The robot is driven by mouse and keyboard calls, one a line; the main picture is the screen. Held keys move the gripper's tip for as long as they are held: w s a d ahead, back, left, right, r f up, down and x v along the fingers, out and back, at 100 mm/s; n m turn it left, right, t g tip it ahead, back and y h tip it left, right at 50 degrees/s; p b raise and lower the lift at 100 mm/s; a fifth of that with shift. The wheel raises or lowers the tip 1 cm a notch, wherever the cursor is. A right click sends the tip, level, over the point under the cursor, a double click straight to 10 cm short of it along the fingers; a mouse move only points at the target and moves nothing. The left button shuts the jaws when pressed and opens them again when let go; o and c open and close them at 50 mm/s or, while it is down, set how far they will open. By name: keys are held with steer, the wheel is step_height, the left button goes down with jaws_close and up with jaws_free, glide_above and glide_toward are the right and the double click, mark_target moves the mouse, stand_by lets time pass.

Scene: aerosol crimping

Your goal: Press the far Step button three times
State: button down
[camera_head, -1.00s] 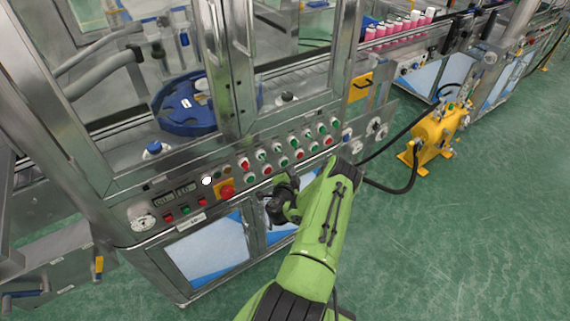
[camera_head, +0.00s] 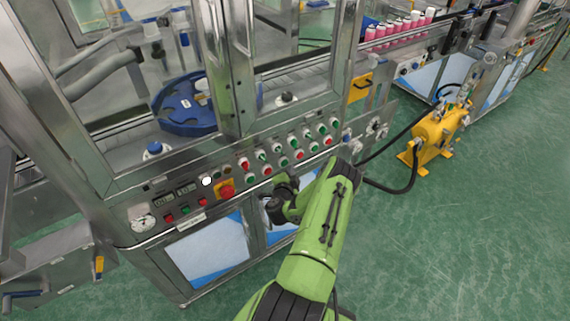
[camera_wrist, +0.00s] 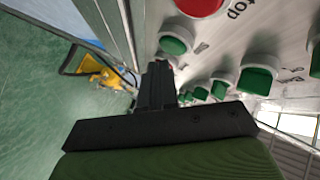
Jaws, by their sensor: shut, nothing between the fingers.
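A machine control panel (camera_head: 255,180) carries rows of red and green buttons; its lettering is too small to read in the head view, so I cannot tell which button is the far Step. My gripper (camera_head: 282,192) is at the panel's lower edge, below the button rows, partly hidden by my arm. In the wrist view my gripper (camera_wrist: 158,72) is shut and empty, with the fingers pointing along the panel face. Beside them is a green button (camera_wrist: 174,42), with a red button (camera_wrist: 200,4) above it, partly cut off, near lettering ending in "top". Contact with a button cannot be told.
More green buttons (camera_wrist: 255,80) line the panel to the right of the fingers. A red emergency knob on a yellow base (camera_head: 226,190) sits left of my gripper. A yellow pump unit (camera_head: 438,135) with black hoses stands on the green floor at right.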

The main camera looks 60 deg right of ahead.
steer(key=shift+w+d, duration=0.15)
steer(key=shift+w, duration=0.15)
